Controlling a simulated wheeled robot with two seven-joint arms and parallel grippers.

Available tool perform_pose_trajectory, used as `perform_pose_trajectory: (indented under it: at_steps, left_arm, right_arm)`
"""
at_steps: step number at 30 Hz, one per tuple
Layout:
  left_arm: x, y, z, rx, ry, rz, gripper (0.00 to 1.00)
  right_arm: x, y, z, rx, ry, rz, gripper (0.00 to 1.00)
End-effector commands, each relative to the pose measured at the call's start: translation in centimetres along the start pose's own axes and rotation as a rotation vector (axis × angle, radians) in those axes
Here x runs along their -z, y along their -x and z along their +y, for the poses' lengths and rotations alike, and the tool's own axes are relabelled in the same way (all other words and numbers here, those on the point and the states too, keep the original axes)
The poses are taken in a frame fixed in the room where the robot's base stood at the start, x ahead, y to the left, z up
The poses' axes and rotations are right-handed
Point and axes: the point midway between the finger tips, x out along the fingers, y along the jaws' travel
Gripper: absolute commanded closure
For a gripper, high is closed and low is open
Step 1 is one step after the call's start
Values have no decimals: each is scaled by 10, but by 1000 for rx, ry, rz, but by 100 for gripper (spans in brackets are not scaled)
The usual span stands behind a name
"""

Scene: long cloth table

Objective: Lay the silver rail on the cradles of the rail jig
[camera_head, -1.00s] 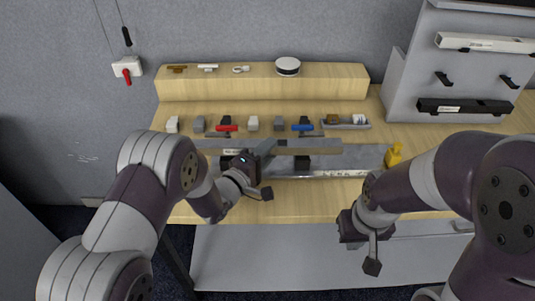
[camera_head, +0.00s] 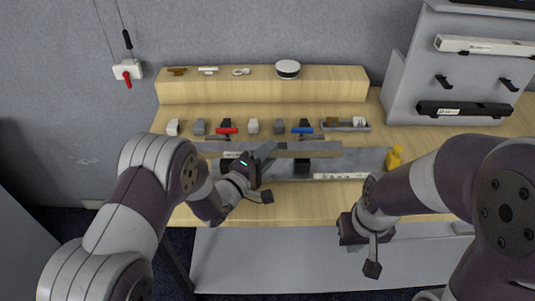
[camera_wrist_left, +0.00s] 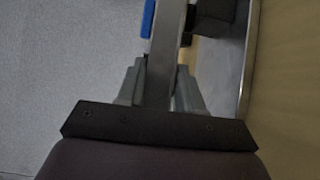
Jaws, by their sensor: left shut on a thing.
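My left gripper (camera_head: 264,158) is shut on the silver rail (camera_head: 310,153), which extends to the right from it and is seen above the rail jig (camera_head: 370,160). The jig is a long grey plate with dark cradles, one (camera_head: 303,166) visible below the rail. I cannot tell whether the rail touches the cradles. In the left wrist view the rail (camera_wrist_left: 165,65) runs away between the two grey fingers (camera_wrist_left: 157,88), and a black block (camera_wrist_left: 212,15) lies to its right. My right gripper (camera_head: 352,228) hangs at the table's front edge; its fingers are not clear.
A row of grey blocks and clamps with red (camera_head: 227,130) and blue (camera_head: 302,129) handles lies behind the jig. A small tray (camera_head: 346,126) is to their right. A yellow bottle-like object (camera_head: 395,157) stands at the jig's right end. A wooden step (camera_head: 330,85) runs behind.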

Motion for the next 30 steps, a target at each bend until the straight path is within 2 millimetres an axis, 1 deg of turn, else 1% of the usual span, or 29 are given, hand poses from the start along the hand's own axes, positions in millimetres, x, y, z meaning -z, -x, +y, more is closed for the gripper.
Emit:
perform_pose_trajectory:
  at_steps: [29,30]
  left_arm:
    - [0,0,-18,-2,0,0,100]
    - [0,0,-18,-2,0,0,61]
  right_arm:
    - [-2,-15,0,0,0,0,100]
    - [-2,-15,0,0,0,0,100]
